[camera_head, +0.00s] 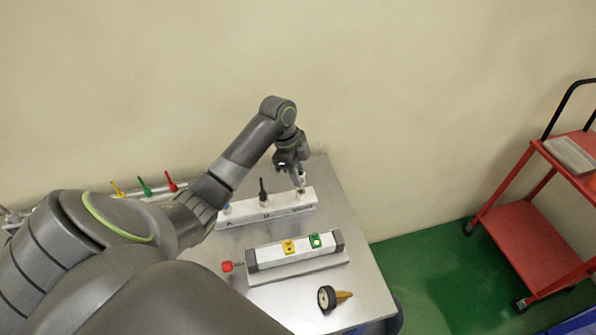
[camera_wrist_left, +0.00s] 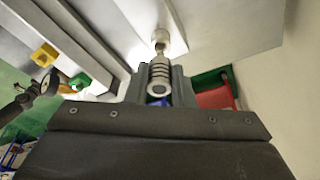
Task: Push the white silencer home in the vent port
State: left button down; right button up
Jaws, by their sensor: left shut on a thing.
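The silencer (camera_wrist_left: 160,78) is a pale grey-white ribbed cylinder between the fingers of my left gripper (camera_wrist_left: 157,88) in the left wrist view. The gripper is shut on it. Its far end meets or lies very close to a round pale fitting (camera_wrist_left: 162,40) at the white block; I cannot tell how deep it sits. In the head view my left gripper (camera_head: 300,176) is above the right end of the long white port block (camera_head: 285,207). The vent port is largely hidden under the gripper. My right gripper is not in view.
A black upright fitting (camera_head: 263,192) stands mid-block. A second bar (camera_head: 270,257) carries yellow and green pieces. A red-ended part (camera_head: 227,266) and a gauge (camera_head: 327,298) lie on the metal table (camera_head: 352,270). Yellow, green and red levers stand behind my arm. A red cart (camera_head: 525,240) is at right.

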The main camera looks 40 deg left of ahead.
pick_arm(q)
jog(key=shift+p, duration=0.35)
dwell(0.3)
dwell(0.4)
jog(key=shift+p, duration=0.6)
dwell(0.5)
jog(key=shift+f+b, duration=0.8)
jog(key=shift+f, duration=0.75)
jog(key=c, duration=1.2)
grip_release()
jog(key=shift+o, duration=0.2)
